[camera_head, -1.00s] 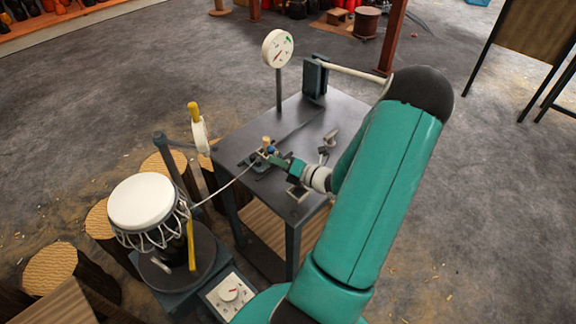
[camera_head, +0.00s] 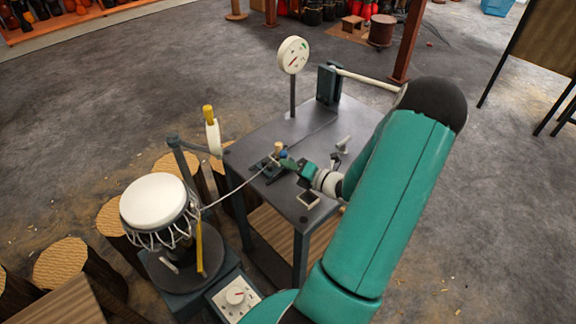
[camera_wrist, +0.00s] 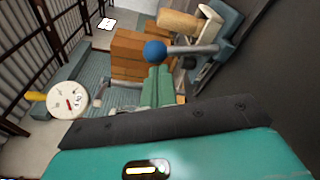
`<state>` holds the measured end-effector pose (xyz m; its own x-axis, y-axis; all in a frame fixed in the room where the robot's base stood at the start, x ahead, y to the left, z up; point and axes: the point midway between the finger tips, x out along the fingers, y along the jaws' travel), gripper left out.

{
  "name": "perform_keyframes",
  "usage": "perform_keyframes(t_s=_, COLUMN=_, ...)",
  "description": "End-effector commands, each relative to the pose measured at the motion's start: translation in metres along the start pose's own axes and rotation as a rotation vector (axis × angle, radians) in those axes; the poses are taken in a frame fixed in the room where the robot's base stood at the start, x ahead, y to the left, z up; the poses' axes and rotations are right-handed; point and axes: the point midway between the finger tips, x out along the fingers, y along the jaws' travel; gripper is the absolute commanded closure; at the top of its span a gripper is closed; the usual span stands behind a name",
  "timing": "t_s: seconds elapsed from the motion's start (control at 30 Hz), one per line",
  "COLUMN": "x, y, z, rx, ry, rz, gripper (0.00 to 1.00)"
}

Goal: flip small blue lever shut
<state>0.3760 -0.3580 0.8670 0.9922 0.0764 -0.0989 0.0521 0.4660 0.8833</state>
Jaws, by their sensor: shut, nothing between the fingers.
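The small lever has a blue ball knob (camera_wrist: 155,51) on a grey rod in the wrist view; the rod runs right to a grey clamp body (camera_wrist: 225,25). In the head view the blue knob (camera_head: 283,154) sits on the table's small clamp fitting, beside a tan handle (camera_head: 278,146). My gripper (camera_head: 288,162) is shut and empty, low over the table at the fitting. In the wrist view its green fingertips (camera_wrist: 158,72) are together just below the knob. I cannot tell whether they touch it.
The dark table (camera_head: 330,125) carries a dial gauge (camera_head: 293,55) on a post and a long white lever (camera_head: 365,78). A cord runs left from the fitting to a drum (camera_head: 153,201) on a stand. A small grey piece (camera_head: 342,145) stands to the right.

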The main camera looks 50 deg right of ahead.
Motion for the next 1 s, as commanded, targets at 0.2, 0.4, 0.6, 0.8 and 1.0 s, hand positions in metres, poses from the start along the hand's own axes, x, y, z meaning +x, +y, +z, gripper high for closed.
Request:
perform_keyframes(t_s=0.2, x=-0.001, y=0.0, z=0.004, rx=0.05, ry=0.0, rz=0.012, gripper=1.0)
perform_keyframes(t_s=0.4, x=-0.002, y=-0.001, z=0.012, rx=0.154, ry=0.001, rz=0.034, gripper=1.0)
perform_keyframes(t_s=0.6, x=-0.005, y=-0.004, z=0.023, rx=0.311, ry=0.0, rz=0.067, gripper=1.0)
perform_keyframes(t_s=0.8, x=-0.007, y=-0.007, z=0.032, rx=0.454, ry=0.001, rz=0.099, gripper=1.0)
perform_keyframes(t_s=1.0, x=-0.008, y=-0.011, z=0.039, rx=0.499, ry=0.001, rz=0.108, gripper=1.0)
